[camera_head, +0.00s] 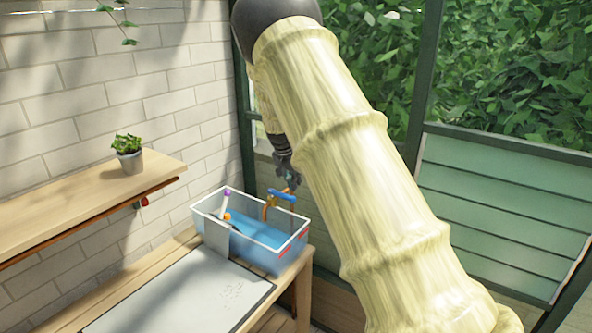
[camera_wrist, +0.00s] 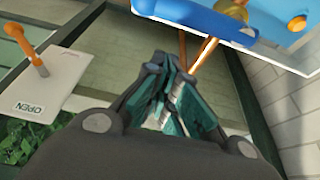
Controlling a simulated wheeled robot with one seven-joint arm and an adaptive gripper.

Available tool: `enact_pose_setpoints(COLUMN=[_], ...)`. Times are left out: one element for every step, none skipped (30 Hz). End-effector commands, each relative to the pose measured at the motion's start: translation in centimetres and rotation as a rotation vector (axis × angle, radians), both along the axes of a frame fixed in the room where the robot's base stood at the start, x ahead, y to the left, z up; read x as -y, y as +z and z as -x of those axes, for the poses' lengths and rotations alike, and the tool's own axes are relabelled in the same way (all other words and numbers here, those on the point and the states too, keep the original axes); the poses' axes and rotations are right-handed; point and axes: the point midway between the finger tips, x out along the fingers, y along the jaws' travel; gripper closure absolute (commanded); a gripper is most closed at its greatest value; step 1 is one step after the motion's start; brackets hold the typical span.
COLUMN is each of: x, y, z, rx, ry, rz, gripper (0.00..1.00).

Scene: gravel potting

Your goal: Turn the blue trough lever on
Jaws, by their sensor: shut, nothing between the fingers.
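The blue trough (camera_head: 262,255) stands at the table's far end, with a clear rim. An orange tap rises at its back edge, topped by a blue lever (camera_head: 282,194) lying roughly crosswise. My gripper (camera_head: 290,181) is at or just behind the lever; I cannot tell whether they touch. In the wrist view my gripper (camera_wrist: 175,88) is shut and empty, its dark green fingers together, close to the copper-coloured pipe (camera_wrist: 205,50). I cannot pick out the lever there for certain.
A pale panel marked "OPEN" (camera_wrist: 52,88) bears an orange handle (camera_wrist: 38,60). A purple-tipped stick (camera_head: 226,203) and an orange ball (camera_head: 227,216) are at the trough. A grey mat (camera_head: 180,300) lies in front. A potted plant (camera_head: 128,155) stands on the wooden shelf (camera_head: 85,198).

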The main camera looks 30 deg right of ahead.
Motion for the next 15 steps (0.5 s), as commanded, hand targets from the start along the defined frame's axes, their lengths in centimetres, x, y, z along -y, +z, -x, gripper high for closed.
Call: enact_pose_setpoints(x=[-0.5,-0.8,-1.2,-1.4,-1.5,-1.7,-1.8,-1.9,-1.9,-2.0,-2.0,-2.0,-2.0,-2.0,-2.0], y=[0.2,0.1,-0.1,-0.1,-0.2,-0.2,-0.3,-0.3,-0.4,-0.4,-0.4,-0.4,-0.4,-0.4,-0.4], z=[0.3,0.4,0.5,0.6,0.7,0.7,0.8,0.8,0.8,0.9,0.9,0.9,0.9,0.9,0.9], rx=[-0.001,-0.001,-0.002,-0.002,-0.001,-0.001,0.0,0.0,0.0,0.0,0.0,0.0,0.0,0.0,0.0], ry=[0.001,0.0,-0.001,-0.001,0.0,0.0,0.0,0.0,0.0,0.0,0.0,0.0,-0.001,-0.001,-0.001], rz=[0.0,-0.001,0.0,0.0,-0.001,0.0,0.0,0.0,0.0,0.0,0.0,0.0,0.0,0.0,0.0], gripper=[1.0,1.0,1.0,1.0,1.0,1.0,1.0,1.0,1.0,1.0,1.0,1.0,1.0,1.0,1.0])
